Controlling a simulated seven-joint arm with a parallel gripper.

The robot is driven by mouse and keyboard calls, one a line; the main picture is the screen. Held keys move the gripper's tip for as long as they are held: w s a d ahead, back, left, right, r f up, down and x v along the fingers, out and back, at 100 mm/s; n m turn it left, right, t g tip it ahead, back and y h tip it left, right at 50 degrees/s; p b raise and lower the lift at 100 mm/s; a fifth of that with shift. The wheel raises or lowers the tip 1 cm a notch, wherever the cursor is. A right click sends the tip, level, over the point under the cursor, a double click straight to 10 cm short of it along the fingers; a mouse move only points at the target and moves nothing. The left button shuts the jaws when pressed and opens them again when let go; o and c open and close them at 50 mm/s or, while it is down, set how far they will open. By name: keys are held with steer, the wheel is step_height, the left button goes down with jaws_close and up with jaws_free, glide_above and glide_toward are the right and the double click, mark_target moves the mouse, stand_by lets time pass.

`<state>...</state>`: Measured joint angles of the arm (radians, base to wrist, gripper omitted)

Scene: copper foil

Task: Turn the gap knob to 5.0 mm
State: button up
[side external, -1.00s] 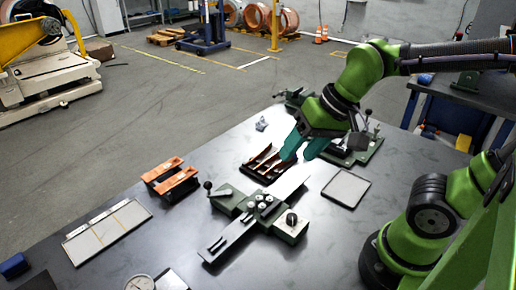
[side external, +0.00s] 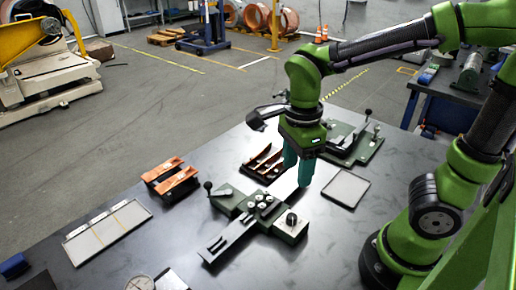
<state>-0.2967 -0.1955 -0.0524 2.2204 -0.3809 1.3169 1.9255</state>
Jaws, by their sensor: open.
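The green fixture (side external: 240,205) with a long metal bar stands in the middle of the dark table. A black knob (side external: 291,218) sits on the green block at its right end; I take this to be the gap knob, but no scale or mark is legible. My gripper (side external: 298,172) points down with its teal fingers apart and empty.
A ball-ended lever (side external: 208,186) rises at the fixture's left. Dark racks (side external: 264,163) and a green clamping device (side external: 350,145) stand behind. A grey-topped tray (side external: 346,189) lies right, orange-topped holders (side external: 172,178) left. The table right of the front bar is clear.

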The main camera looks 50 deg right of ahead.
mark_target(292, 217)
step_height(292, 217, down, 14)
steer(key=shift+f, duration=0.25)
jaws_close()
stand_by(0.4)
